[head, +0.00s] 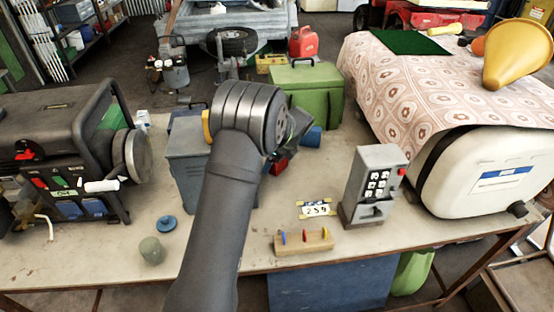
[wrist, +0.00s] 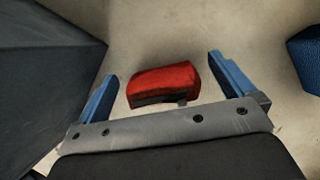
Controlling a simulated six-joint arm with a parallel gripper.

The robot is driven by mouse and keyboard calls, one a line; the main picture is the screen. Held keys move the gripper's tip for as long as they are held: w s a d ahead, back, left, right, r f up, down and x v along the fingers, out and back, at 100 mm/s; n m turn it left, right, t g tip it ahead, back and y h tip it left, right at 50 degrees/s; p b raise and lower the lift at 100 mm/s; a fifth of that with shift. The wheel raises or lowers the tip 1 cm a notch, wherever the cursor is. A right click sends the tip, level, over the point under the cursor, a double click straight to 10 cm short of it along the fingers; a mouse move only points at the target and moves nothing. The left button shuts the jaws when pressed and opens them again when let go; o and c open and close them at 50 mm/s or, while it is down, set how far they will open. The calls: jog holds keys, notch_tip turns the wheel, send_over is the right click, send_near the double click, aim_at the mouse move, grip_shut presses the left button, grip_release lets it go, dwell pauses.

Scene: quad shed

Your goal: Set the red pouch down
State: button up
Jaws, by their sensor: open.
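The red pouch (wrist: 163,84) lies on the tabletop in the wrist view, with a dark strip along its near edge. My gripper (wrist: 166,78) is open, its two blue fingers on either side of the pouch. Bare tabletop shows between each finger and the pouch, so neither finger appears to touch it. In the head view a small part of the red pouch (head: 280,164) shows below my wrist. My arm hides the fingers there.
A green box (head: 305,90) is behind.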

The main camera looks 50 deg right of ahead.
jog(key=shift+r, duration=0.15)
jog(key=v, duration=1.2)
jog(key=x, duration=1.2)
jog(key=shift+f, duration=0.3)
notch_tip(320, 180, up, 3)
jog(key=shift+r, duration=0.7)
